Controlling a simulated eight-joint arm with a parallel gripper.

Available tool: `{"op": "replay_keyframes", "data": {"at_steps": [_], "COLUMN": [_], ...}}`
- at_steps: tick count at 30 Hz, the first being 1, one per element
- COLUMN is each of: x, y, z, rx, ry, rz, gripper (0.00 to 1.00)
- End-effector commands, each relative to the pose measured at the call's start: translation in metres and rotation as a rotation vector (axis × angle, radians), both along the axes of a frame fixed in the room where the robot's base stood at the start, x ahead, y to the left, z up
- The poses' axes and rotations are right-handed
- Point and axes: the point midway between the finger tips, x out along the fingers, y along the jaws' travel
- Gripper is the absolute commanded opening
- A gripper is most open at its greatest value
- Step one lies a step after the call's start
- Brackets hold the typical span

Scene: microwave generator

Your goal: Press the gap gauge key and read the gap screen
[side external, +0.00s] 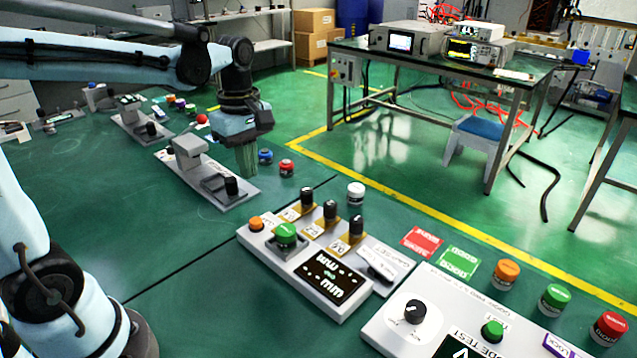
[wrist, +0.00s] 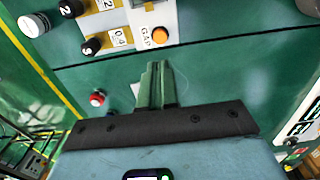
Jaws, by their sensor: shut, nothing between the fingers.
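A white panel (side external: 290,262) on the green bench carries an orange button (side external: 257,223), a green-capped knob (side external: 286,234) and a black screen (side external: 330,276). The screen shows white lines with "kW" and "mm" beside dashes, and small green marks. In the wrist view the orange button (wrist: 160,35) sits at the panel's edge beside the lettering "GAP". My gripper (side external: 249,172) is shut and empty, pointing down above the bench, beyond the panel in the side view. In the wrist view its fingertips (wrist: 157,66) lie apart from the orange button.
Several black knobs (side external: 329,210) stand along the panel's far side. Blue (side external: 265,157) and red (side external: 287,167) capped items stand close to my gripper. A grey fixture (side external: 205,175) is left of it. A second panel (side external: 391,321) lies at front right.

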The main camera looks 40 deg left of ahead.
Motion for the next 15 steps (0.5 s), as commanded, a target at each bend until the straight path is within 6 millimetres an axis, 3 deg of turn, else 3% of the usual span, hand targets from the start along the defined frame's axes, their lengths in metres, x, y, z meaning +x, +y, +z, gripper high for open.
{"op": "replay_keyframes", "data": {"at_steps": [15], "x": [0.0], "y": [0.0], "z": [-0.076], "rx": [0.0], "ry": [-0.001], "rz": [-0.001], "gripper": [0.0]}}
